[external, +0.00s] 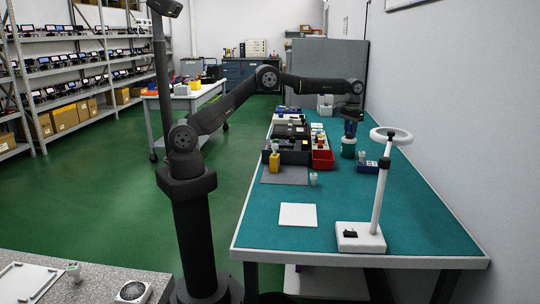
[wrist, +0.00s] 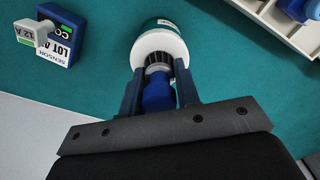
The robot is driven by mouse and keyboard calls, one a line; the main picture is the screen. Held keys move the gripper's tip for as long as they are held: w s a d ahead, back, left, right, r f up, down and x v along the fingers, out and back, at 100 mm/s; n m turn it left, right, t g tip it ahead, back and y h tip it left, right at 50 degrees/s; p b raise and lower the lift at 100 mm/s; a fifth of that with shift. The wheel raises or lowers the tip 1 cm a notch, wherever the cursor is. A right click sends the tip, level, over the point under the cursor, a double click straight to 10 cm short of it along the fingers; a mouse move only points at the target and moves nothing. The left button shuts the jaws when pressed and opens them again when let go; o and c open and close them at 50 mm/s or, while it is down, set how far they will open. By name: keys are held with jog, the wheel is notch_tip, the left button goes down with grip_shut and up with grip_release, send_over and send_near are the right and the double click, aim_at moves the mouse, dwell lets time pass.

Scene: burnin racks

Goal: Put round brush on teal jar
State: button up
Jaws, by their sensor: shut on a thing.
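The round brush (wrist: 158,97) has a blue body and a dark ribbed or bristled end. My gripper (wrist: 158,86) is shut on its blue body, with one finger on each side. The teal jar (external: 348,152) stands upright on the bench directly below my gripper (external: 351,127) in the external view. In the wrist view the jar (wrist: 158,24) shows its dark teal side and a wide white rim. The brush's dark end overlaps the jar's white rim there. I cannot tell whether it touches the jar.
A blue sensor-lot block (wrist: 60,35) lies beside the jar; it also shows in the external view (external: 367,167). A white tray (wrist: 285,22) is at the upper right of the wrist view. A red bin (external: 322,159) and a ring lamp (external: 391,134) stand nearby.

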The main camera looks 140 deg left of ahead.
aim_at(351, 124)
jog(key=o, duration=1)
jog(key=shift+f, duration=0.1)
jog(key=shift+c, duration=0.2)
notch_tip(351, 124, up, 12)
jog(key=shift+r, duration=0.15)
notch_tip(351, 124, down, 12)
jog(key=shift+r, duration=1)
